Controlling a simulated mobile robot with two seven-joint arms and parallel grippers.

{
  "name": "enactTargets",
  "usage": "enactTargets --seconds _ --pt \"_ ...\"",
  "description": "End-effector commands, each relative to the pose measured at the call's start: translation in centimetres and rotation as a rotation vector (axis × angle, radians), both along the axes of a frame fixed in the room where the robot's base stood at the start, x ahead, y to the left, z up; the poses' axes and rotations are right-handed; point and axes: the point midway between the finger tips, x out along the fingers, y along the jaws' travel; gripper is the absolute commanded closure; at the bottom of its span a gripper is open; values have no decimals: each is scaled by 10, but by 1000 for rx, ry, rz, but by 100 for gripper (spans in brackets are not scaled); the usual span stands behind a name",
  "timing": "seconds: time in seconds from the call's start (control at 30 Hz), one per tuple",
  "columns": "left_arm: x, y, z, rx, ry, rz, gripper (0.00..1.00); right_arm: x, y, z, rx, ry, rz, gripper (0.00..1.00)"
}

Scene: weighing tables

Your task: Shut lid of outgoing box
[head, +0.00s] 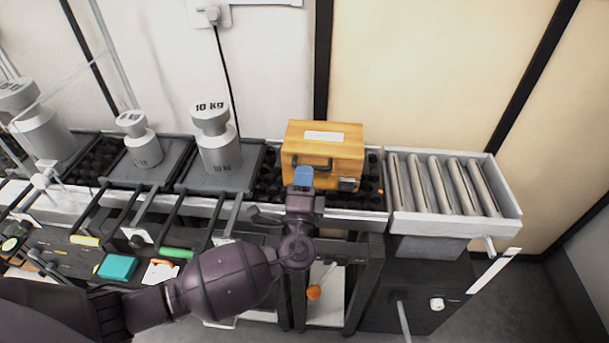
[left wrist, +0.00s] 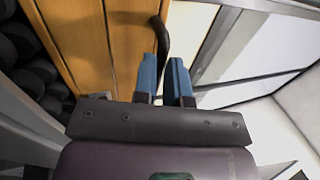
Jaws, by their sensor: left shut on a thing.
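A wooden box (head: 340,140) with a white label on top sits on the dark conveyor, left of the steel rollers. Its top looks flat and level; I cannot make out a lid seam. A dark handle (head: 312,162) is on its front face, and a small dark fitting (head: 348,184) is low at the right. My left gripper (head: 303,177) is at the front of the box, its blue fingers shut on the handle. In the left wrist view, the dark curved handle (left wrist: 161,38) runs down between the blue fingers (left wrist: 164,82). My right gripper is out of view.
Several grey 10 kg weights (head: 217,140) stand on dark plates left of the box. A roller tray (head: 445,185) adjoins at the right. A teal block (head: 117,267) and small tools lie on the lower shelf at the left.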

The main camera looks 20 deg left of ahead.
Motion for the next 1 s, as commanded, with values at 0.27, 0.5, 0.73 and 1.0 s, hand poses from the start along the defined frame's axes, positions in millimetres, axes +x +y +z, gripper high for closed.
enactTargets --seconds 0.27,0.5,0.73,1.0 --pt "-3 0 -13 1 24 0 77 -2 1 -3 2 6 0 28" --pt "-2 0 -8 0 16 -1 62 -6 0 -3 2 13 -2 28" --pt "-5 -1 -8 0 13 -1 62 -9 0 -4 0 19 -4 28" --pt "-43 -11 -22 -1 17 -1 62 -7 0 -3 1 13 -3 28"
